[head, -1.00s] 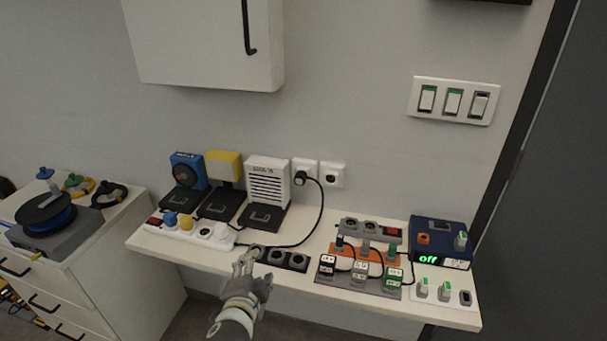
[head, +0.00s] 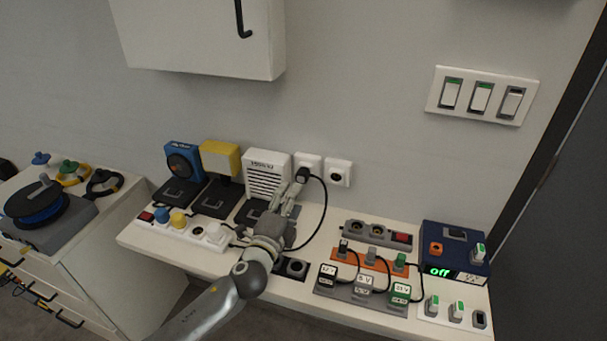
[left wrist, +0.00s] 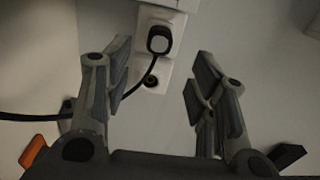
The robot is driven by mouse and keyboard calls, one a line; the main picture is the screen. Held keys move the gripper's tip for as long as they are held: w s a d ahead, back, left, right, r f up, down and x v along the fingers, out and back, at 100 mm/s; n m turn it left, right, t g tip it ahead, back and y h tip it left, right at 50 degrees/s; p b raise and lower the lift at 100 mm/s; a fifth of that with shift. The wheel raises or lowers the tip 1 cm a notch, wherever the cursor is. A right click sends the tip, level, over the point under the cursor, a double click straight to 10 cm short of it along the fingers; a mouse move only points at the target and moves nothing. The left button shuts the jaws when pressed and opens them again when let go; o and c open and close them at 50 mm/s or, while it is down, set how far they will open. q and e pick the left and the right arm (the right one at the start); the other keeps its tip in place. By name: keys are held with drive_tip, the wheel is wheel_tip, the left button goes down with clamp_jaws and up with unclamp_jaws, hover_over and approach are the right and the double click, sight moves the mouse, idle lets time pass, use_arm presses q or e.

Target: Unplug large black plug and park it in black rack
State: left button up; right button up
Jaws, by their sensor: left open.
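The large black plug (head: 303,174) sits in the left wall socket (head: 313,163), its black cable curving down to the shelf. In the left wrist view the plug (left wrist: 159,40) shows ahead, between the fingers in the picture but beyond their tips. My left gripper (head: 287,199) is open and empty, just below and in front of the plug; its spread fingers also show in the left wrist view (left wrist: 161,72). The black rack (head: 292,267) lies at the shelf's front edge, partly hidden by my left arm. My right gripper is not in view.
An empty wall socket (head: 339,173) is right of the plug. A white heater-like box (head: 267,174) stands close left. A white power strip (head: 187,228) is at left. Small adapters on a grey tray (head: 338,288) and a blue unit reading "off" (head: 455,250) are at right.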

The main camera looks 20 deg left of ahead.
sight(301, 180)
use_arm(q)
drive_tip(key=w+b, duration=0.1)
drive_tip(key=w, duration=0.6)
drive_tip(key=shift+d+f, duration=0.1)
drive_tip(key=shift+f, duration=0.05)
drive_tip(key=shift+w+b, duration=0.3)
drive_tip(key=shift+w, duration=0.75)
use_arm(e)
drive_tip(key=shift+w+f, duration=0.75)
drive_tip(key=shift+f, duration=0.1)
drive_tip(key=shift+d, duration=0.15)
use_arm(q)
drive_tip(key=shift+c, duration=0.3)
clamp_jaws()
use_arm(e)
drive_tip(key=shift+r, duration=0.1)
use_arm(q)
drive_tip(key=shift+s, duration=0.1)
